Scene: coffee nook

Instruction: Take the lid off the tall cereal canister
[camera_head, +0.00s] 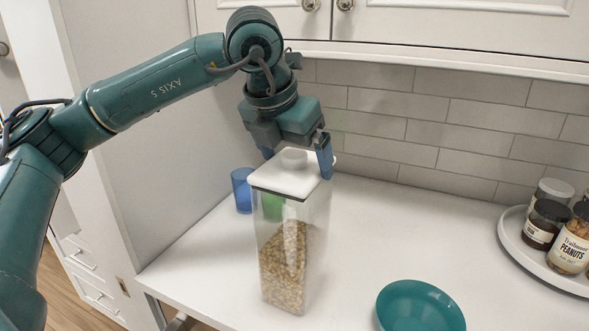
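The tall clear canister (285,255) stands upright on the white counter, partly filled with cereal. My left gripper (296,158) is over the lid, pointing down. My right gripper is not in view.
A blue cup (240,190) stands behind the canister on the left. Something green (272,207) shows through the canister. A teal bowl (420,306) is at the front right. A round white tray (513,240) with several jars is at the far right. Cabinets hang above.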

